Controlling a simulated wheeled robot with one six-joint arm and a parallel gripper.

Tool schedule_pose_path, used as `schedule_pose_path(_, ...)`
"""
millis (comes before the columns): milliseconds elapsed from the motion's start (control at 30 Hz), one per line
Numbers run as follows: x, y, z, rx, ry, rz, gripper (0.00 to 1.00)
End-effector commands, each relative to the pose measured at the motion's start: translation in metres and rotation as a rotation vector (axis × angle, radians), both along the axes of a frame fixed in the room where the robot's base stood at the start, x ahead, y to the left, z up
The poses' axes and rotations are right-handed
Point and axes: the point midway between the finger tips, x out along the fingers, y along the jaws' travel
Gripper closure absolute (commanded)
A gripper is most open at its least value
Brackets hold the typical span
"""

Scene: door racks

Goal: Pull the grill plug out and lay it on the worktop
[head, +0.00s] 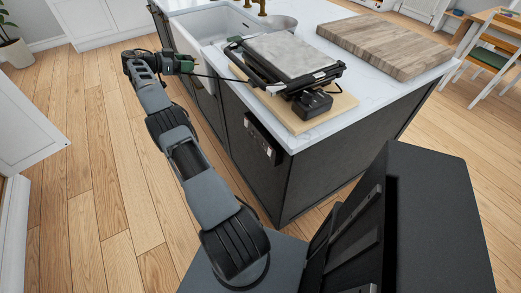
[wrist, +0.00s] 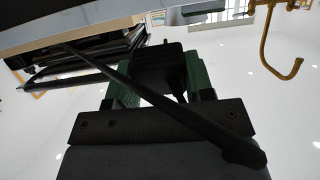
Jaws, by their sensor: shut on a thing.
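The grill plug (wrist: 158,68) is a dark block between the green fingers of my gripper (wrist: 158,82) in the wrist view. In the head view my gripper (head: 186,63) is out to the left of the island, beside the sink end, shut on the plug. A thin black cable (head: 220,77) runs from it to the grill (head: 290,62); the cable (wrist: 150,95) also crosses the wrist view. The grill stands on a light wooden board on the white worktop (head: 345,97). A black socket panel (head: 262,138) is on the island's dark side, apart from the plug.
The white sink (head: 212,24) and brass tap (head: 262,8) are behind the grill; the tap (wrist: 285,55) also shows in the wrist view. A thick wooden chopping block (head: 385,43) lies at the right. Bare worktop shows between the boards and along the right edge.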

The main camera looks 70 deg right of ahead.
Motion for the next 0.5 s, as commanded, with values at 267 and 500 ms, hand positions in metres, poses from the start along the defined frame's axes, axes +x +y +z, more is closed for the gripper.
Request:
schedule_pose_path(267, 0.0, 0.0, -0.013, 0.0, 0.0, 0.0, 0.9)
schedule_pose_path(500, 0.0, 0.0, -0.019, -0.001, -0.001, 0.0, 0.9)
